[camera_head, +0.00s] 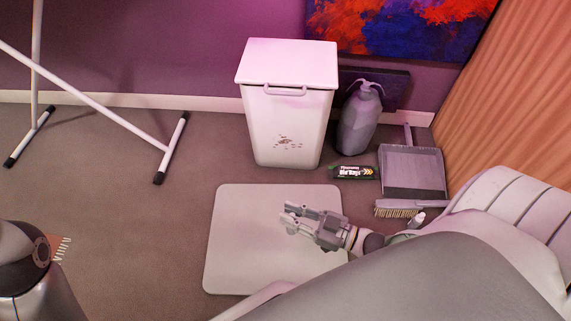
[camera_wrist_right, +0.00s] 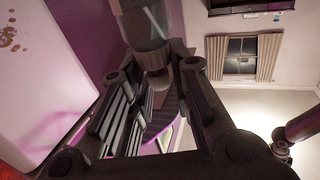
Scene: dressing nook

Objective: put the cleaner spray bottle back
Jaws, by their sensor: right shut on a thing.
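My right gripper (camera_head: 297,219) is above the pale grey mat, its fingers pointing left. In the right wrist view it is shut on a see-through bottle (camera_wrist_right: 150,25) with a grey neck. I take this to be the cleaner spray bottle. The fingers (camera_wrist_right: 155,72) hide part of it, and in the head view it cannot be made out clearly. My left gripper is not in view.
The pale mat (camera_head: 235,250) lies in front of the white bin (camera_head: 290,110). A grey pump sprayer (camera_head: 358,122), a dark green pack (camera_head: 353,172), a dustpan (camera_head: 412,170) and a hand brush (camera_head: 398,208) stand or lie right of it. Ironing-board legs (camera_head: 100,105) stand left.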

